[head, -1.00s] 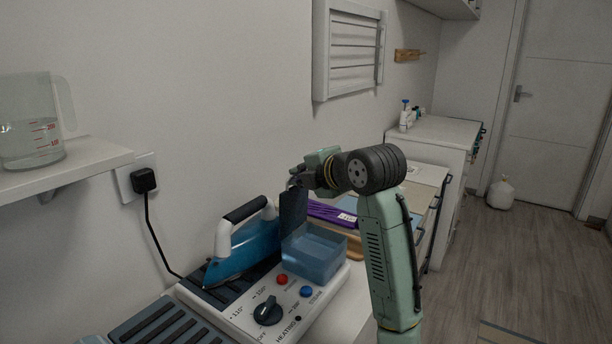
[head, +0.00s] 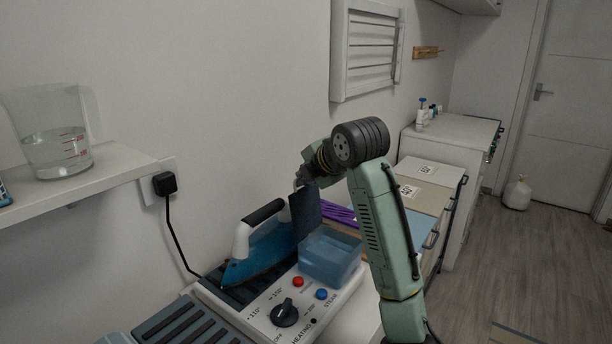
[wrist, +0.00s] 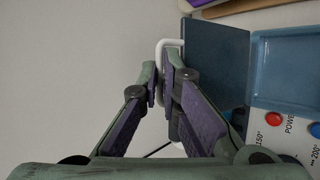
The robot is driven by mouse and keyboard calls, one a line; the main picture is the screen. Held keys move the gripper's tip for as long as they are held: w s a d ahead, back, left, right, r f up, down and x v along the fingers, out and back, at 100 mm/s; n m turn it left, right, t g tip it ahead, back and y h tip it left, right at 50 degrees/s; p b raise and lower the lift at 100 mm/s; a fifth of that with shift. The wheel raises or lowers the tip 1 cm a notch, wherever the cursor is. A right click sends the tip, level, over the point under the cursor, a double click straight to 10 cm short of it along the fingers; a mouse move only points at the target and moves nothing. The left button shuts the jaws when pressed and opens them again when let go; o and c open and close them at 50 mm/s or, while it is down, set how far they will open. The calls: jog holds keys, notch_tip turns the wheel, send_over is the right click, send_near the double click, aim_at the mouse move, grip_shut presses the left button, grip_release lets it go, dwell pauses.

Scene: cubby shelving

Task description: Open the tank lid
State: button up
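The tank (head: 330,262) is a translucent blue open-topped box on the ironing station, also in the wrist view (wrist: 287,75). Its dark blue lid (head: 306,212) stands roughly upright at the tank's left side, with the tank's opening uncovered. In the wrist view the lid (wrist: 216,65) carries a white loop handle (wrist: 163,46). My gripper (wrist: 159,84) has its fingertips close together on either side of this handle and looks shut on it. In the head view my gripper (head: 302,182) is at the lid's top, partly hidden by my wrist.
A blue iron (head: 262,250) stands just left of the lid. The control panel has a black dial (head: 285,313), a red button (head: 298,282) and a blue button (head: 321,294). A shelf (head: 100,170) with a measuring jug (head: 58,150) is at left. Purple and tan items lie behind the tank.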

jog(key=shift+o, duration=1)
jog(key=shift+a+r, duration=0.2)
jog(key=shift+r, duration=0.35)
jog(key=shift+f, duration=0.15)
jog(key=v, duration=1.2)
jog(key=shift+f, duration=0.2)
jog(key=shift+d, duration=0.15)
